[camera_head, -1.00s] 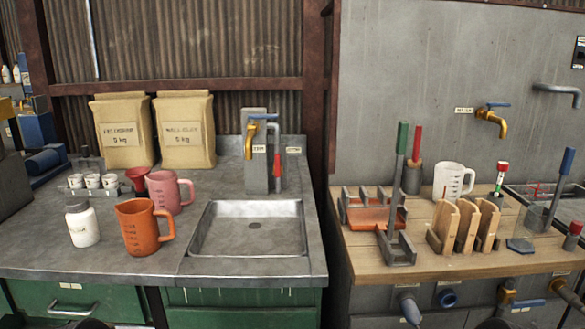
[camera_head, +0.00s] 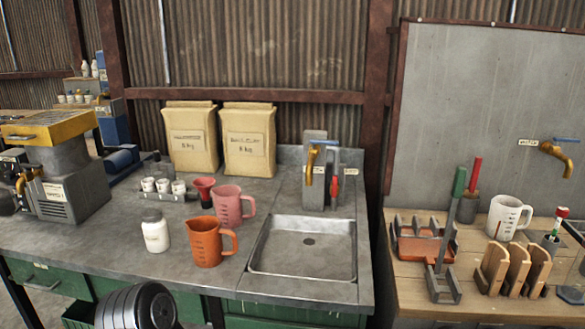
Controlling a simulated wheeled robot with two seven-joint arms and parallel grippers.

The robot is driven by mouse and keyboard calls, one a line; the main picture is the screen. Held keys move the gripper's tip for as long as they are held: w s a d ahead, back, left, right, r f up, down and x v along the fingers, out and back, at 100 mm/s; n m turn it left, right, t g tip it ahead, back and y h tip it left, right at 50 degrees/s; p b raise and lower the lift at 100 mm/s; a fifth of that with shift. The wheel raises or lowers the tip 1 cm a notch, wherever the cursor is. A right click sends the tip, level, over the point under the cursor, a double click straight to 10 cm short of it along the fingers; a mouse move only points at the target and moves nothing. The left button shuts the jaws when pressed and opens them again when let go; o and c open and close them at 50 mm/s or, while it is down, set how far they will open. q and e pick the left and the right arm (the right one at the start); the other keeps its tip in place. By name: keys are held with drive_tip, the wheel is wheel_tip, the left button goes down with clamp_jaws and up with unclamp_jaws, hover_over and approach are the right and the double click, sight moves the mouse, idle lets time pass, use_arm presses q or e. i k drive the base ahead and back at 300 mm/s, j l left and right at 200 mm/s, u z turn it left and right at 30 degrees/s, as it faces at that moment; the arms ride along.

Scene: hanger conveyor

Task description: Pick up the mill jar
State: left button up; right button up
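A small white jar with a grey lid (camera_head: 155,231) stands upright on the grey counter, left of the orange mug. It fits the mill jar best, but I can read no label that confirms it. The jar stands free, and nothing touches it. Neither of my grippers shows in the head view.
The orange measuring mug (camera_head: 206,242) stands close right of the jar, with a pink mug (camera_head: 228,204) behind. A rack of small cups (camera_head: 163,193) and a red funnel cup (camera_head: 204,190) are behind. The sink (camera_head: 305,252) is right, a yellow-topped machine (camera_head: 63,185) left. Counter in front is clear.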

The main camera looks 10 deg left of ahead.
sight(156, 234)
drive_tip(key=j+z, duration=1)
drive_tip(key=k+j, duration=0.1)
drive_tip(key=j, duration=0.3)
drive_tip(key=k+j+z, duration=0.1)
drive_tip(key=j, duration=0.35)
drive_tip(key=k+j, duration=0.15)
drive_tip(key=j, duration=0.25)
drive_tip(key=k+j, duration=0.15)
drive_tip(key=j, duration=0.3)
drive_tip(key=k+j+z, duration=0.1)
drive_tip(key=j, duration=0.3)
